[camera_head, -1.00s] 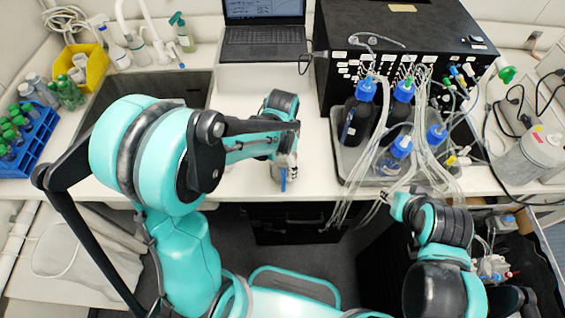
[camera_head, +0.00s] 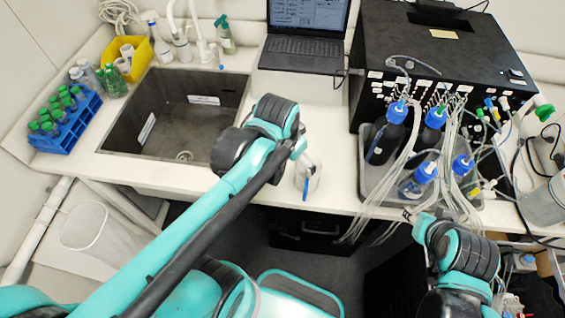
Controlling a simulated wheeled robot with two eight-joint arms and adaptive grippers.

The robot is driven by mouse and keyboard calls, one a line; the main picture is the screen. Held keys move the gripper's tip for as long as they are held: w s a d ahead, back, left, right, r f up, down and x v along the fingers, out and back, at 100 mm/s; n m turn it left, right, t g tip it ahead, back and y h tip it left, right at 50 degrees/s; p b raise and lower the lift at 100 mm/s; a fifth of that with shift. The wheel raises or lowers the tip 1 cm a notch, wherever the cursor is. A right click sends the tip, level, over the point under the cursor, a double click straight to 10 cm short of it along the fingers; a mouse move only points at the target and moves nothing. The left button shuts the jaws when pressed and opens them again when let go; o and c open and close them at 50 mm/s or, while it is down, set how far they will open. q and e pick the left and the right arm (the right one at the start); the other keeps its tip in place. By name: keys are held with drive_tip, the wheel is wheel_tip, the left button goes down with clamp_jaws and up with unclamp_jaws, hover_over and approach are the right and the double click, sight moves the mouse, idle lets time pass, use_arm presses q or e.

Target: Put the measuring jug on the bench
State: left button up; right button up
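A small clear measuring jug (camera_head: 313,181) with a blue handle is at the front part of the white bench (camera_head: 345,196), right of the sink. It looks upright, but I cannot tell whether its base touches the bench. My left gripper (camera_head: 302,152) is at the jug's upper left, with the wrist hiding most of the fingers. Whether the fingers hold the jug is not clear. My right gripper (camera_head: 412,214) is low at the right, near the bench's front edge and the hanging tubes. Its fingers are too small to read.
The sink (camera_head: 180,115) lies left of the jug. A tray of blue-capped bottles (camera_head: 388,135) with trailing tubes stands right of it, before a black box (camera_head: 440,60). A laptop (camera_head: 305,45) stands behind. Bare bench lies between jug and tray.

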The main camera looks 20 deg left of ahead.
use_arm(q)
drive_tip(key=s+n+t, duration=0.1)
drive_tip(key=s+a+n+t, duration=0.1)
drive_tip(key=s, duration=0.1)
drive_tip(key=s+n+t, duration=0.1)
drive_tip(key=n, duration=0.1)
drive_tip(key=shift+s+a+r, duration=0.15)
drive_tip(key=shift+a+r, duration=0.1)
drive_tip(key=shift+a, duration=0.1)
drive_tip(key=shift+f, duration=0.1)
